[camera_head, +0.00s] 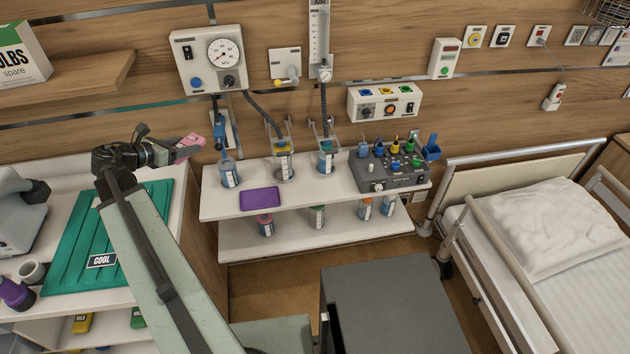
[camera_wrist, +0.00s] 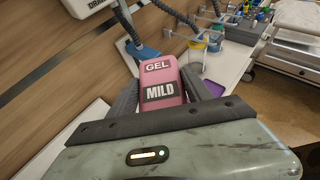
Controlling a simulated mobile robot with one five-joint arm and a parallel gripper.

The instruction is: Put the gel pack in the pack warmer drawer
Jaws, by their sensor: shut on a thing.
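The pink gel pack (camera_head: 190,142) is held at the end of my arm at the left, in front of the wooden wall and above the white surfaces. In the wrist view the gel pack (camera_wrist: 160,72) stands between the two dark fingers, with labels reading GEL and MILD. My gripper (camera_head: 176,149) is shut on it; the gripper also shows in the wrist view (camera_wrist: 160,98). I cannot make out a pack warmer drawer in either view.
A green tray marked COOL (camera_head: 72,240) lies on the left counter, with a purple item (camera_head: 17,294) beside it. A two-level white shelf (camera_head: 330,195) holds bottles, a purple pad (camera_head: 260,198) and a grey device (camera_head: 385,176). A bed (camera_head: 590,285) stands at right.

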